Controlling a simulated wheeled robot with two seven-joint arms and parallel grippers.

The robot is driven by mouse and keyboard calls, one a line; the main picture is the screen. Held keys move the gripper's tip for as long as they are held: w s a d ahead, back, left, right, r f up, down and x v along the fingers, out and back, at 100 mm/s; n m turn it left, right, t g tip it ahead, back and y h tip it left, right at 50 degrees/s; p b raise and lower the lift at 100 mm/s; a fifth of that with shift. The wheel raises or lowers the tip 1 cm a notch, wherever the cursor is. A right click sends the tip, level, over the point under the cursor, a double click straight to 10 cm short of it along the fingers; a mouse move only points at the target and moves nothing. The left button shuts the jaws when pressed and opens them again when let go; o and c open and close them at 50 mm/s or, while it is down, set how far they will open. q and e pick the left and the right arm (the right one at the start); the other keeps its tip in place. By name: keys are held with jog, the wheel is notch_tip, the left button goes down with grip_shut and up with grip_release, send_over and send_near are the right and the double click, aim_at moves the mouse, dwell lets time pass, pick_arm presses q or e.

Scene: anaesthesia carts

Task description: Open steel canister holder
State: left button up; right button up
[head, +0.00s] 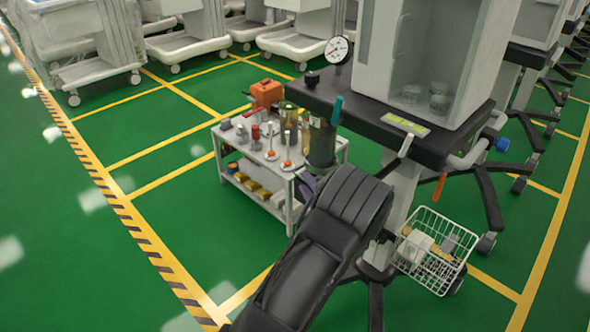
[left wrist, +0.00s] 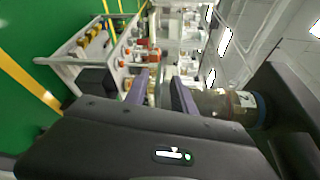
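A dark, see-through canister (head: 322,142) hangs upright at the left edge of the cart's black top in the head view. In the left wrist view the canister (left wrist: 222,106) lies sideways just right of the fingers, with a bluish rim at its far right end. I cannot clearly make out a steel holder around it. My left gripper (head: 306,186) is below the canister in the head view, partly hidden by my black arm. In the left wrist view its purple fingers (left wrist: 160,92) are apart, with nothing visibly held between them. My right gripper is out of view.
A white trolley (head: 289,190) with tools and an orange box (head: 266,93) stands behind and left of my gripper. The anaesthesia cart (head: 400,122) carries a gauge (head: 337,50) and a white wire basket (head: 433,252). Green floor at left is clear.

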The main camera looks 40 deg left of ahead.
aim_at(296, 171)
pick_arm(q)
jog(key=shift+a, duration=0.1)
jog(key=b+x, duration=0.2)
jog(key=x, duration=0.5)
jog(key=shift+f, duration=0.15)
jog(key=shift+w+a, duration=0.2)
jog(key=shift+a, duration=0.15)
jog(key=shift+c, duration=0.3)
jog(key=c, duration=0.6)
grip_shut()
jog(key=shift+s+d+f, duration=0.1)
jog(key=shift+d+f, duration=0.05)
jog(key=shift+f, duration=0.05)
